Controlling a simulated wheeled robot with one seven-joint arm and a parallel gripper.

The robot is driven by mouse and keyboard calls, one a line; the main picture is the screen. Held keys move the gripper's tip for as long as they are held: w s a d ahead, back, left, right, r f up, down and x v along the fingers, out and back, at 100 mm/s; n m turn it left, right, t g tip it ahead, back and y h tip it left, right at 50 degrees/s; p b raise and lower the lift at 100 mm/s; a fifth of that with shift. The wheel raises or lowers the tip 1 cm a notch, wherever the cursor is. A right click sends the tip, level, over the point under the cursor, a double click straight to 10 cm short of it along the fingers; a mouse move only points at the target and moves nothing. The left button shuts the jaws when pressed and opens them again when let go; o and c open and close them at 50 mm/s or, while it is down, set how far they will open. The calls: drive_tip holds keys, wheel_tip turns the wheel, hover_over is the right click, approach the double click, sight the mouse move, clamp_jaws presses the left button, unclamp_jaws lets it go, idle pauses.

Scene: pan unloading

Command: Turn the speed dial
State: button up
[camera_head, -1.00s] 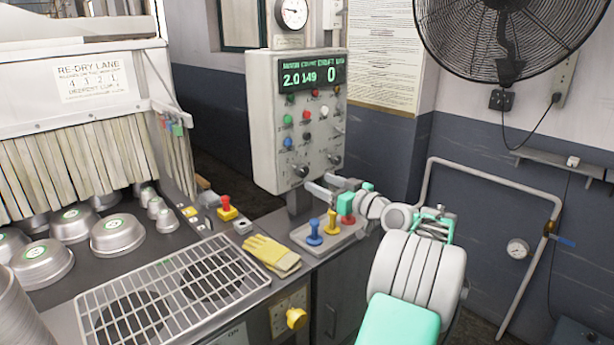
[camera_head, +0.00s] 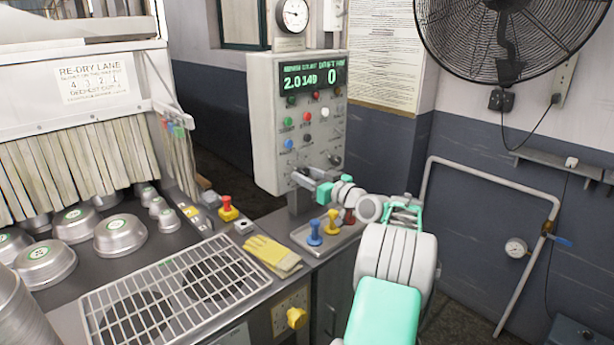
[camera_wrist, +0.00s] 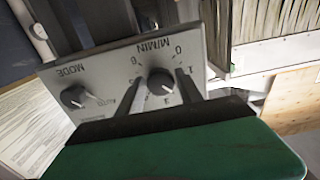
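The speed dial, a black knob (camera_wrist: 161,81) on a grey panel marked M/MIN, shows in the wrist view with numbers around it. My gripper (camera_wrist: 160,98) is open, one finger on each side of the dial. I see gaps between fingers and knob and cannot tell whether they touch. In the head view my gripper (camera_head: 300,178) is at the lower left of the control box (camera_head: 263,125), mostly hiding the dial. The MODE knob (camera_wrist: 74,97) is beside the dial. The green display (camera_head: 312,77) reads 2.0, 149 and 0.
Below the box, a small tray (camera_head: 301,238) holds blue, yellow and red upright pieces near my arm. Yellow gloves (camera_head: 270,253) and a wire rack (camera_head: 150,290) lie on the counter. Several metal pans (camera_head: 120,236) stand at left. A fan (camera_head: 510,40) hangs at right.

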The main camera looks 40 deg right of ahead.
clamp_jaws()
drive_tip(key=shift+m, duration=0.4)
drive_tip(key=m, duration=0.3)
drive_tip(key=shift+m, duration=0.3)
drive_tip(key=shift+a+r+m+p, duration=0.1)
drive_tip(key=shift+m+p, duration=0.4)
drive_tip(key=shift+m, duration=1.7)
drive_tip(key=shift+o, duration=2)
unclamp_jaws()
